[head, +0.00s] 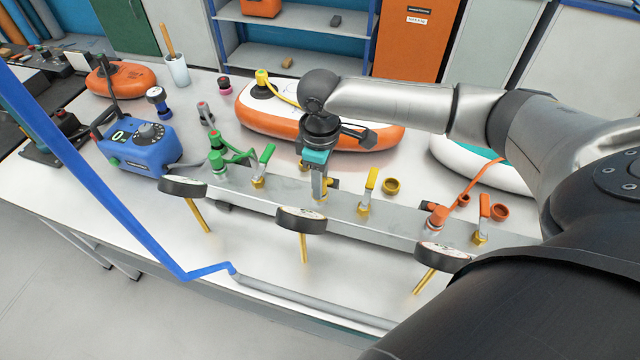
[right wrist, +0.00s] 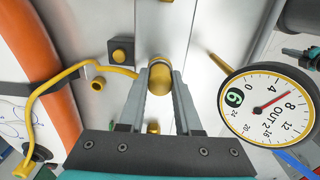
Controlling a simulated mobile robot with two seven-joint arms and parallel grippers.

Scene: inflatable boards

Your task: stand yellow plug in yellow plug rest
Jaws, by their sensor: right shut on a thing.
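My right gripper (head: 321,188) points down at the middle of the grey metal manifold (head: 341,206). It is shut on the yellow plug (right wrist: 160,80), which shows between the fingertips in the right wrist view. A yellow hose (right wrist: 62,77) runs from the orange-rimmed board to beside the plug. I cannot tell whether the plug is in its port or just above it. A yellow ring-shaped cup (head: 390,186), which looks like the yellow plug rest, stands behind the manifold, right of the gripper and of the yellow-handled valve (head: 371,180). My left gripper is out of view.
Gauges (head: 302,219) line the manifold's front. Green plug (head: 217,150) and orange plug (head: 437,217) sit on the manifold left and right. The orange-rimmed board (head: 262,122) lies behind; a blue pump (head: 140,150) stands left.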

